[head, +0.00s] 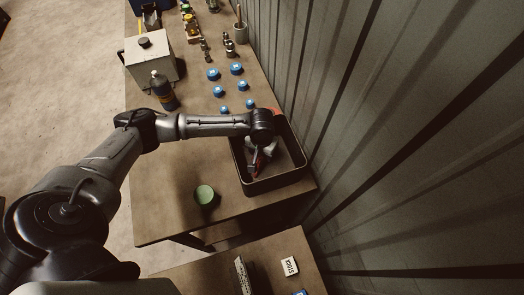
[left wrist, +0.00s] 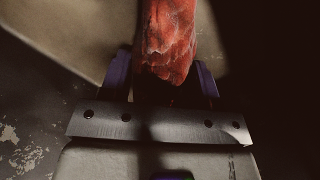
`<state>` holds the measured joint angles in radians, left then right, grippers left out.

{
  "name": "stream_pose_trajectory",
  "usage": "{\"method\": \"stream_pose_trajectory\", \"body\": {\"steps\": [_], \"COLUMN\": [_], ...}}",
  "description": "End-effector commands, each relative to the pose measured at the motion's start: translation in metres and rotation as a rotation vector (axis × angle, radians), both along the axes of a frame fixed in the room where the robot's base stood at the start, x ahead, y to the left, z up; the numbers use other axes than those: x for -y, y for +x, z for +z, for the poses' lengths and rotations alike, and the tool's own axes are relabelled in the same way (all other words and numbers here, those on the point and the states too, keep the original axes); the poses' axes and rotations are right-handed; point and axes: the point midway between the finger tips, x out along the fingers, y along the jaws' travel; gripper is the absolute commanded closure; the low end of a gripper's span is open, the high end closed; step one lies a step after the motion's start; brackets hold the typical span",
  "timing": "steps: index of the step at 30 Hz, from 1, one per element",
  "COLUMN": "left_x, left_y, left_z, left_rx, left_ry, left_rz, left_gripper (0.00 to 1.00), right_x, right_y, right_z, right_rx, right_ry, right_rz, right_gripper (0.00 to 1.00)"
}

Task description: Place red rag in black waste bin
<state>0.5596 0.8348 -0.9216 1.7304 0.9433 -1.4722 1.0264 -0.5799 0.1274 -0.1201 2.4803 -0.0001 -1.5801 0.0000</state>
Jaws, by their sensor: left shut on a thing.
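The red rag (left wrist: 168,40) is between the fingers of my left gripper (left wrist: 165,82) in the left wrist view, hanging out past the fingertips. In the head view, my left gripper (head: 257,165) points down inside the outline of a dark, open rectangular bin (head: 275,184) on the workbench. A little red shows by the fingers there. How far the fingers are below the rim is hard to tell. My arm hides part of the bin's far left side. My right gripper is not in view.
A green round cap (head: 204,195) lies left of the bin. Several blue caps (head: 237,69), a dark bottle (head: 162,90) and a grey box machine (head: 150,58) stand farther back. A corrugated wall (head: 400,150) closes off the right side.

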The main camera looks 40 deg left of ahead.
Motion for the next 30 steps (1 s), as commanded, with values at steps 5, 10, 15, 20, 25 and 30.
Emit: {"method": "stream_pose_trajectory", "body": {"steps": [5, 10, 15, 20, 25, 30], "left_x": [0.0, 0.0, 0.0, 0.0, -0.001, -0.001], "left_y": [0.0, 0.0, 0.0, 0.0, 0.001, 0.001], "left_z": [-0.001, -0.002, -0.002, -0.002, 0.007, 0.035], "left_rx": [0.0, 0.0, 0.0, 0.0, 0.002, 0.004], "left_ry": [0.0, -0.001, 0.0, 0.0, 0.001, -0.001], "left_rz": [0.001, 0.001, 0.001, 0.001, 0.001, 0.001], "left_gripper": [0.66, 0.31, 0.18, 0.18, 0.18, 0.18], "right_x": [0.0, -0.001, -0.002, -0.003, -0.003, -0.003], "right_y": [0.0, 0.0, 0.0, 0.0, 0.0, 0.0], "right_z": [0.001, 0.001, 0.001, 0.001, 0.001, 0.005], "right_rx": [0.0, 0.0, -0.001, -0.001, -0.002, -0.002], "right_ry": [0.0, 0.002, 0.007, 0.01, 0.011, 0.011], "right_rz": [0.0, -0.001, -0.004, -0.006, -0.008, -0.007], "right_gripper": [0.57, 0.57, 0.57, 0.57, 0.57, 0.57]}}
